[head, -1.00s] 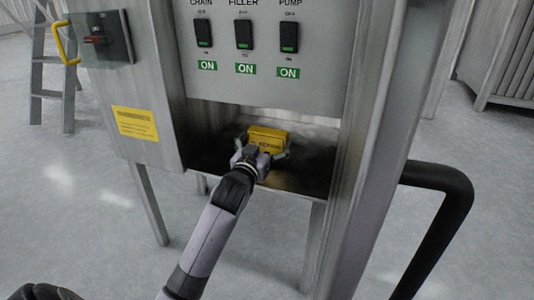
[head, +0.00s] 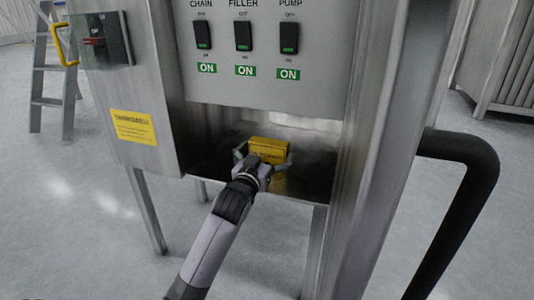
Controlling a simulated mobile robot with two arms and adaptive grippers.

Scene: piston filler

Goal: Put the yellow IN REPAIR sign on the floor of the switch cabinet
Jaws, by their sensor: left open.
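The yellow IN REPAIR sign (head: 268,146) is inside the open lower compartment of the steel switch cabinet, below the switch panel. My left gripper (head: 264,160) is in front of the sign, with its fingers open to either side of it. The gripper hides the sign's lower part, so I cannot tell whether the fingers touch it. The floor of the switch cabinet (head: 309,178) shows bare and dark to the right of the gripper. My right gripper does not show.
The switch panel (head: 268,90) with CHAIN, FILLER and PUMP switches, each above a green ON label, overhangs the compartment. The cabinet's left door (head: 150,95) carries a yellow notice. A black pipe (head: 478,160) bends at the right. A ladder (head: 55,85) stands back left.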

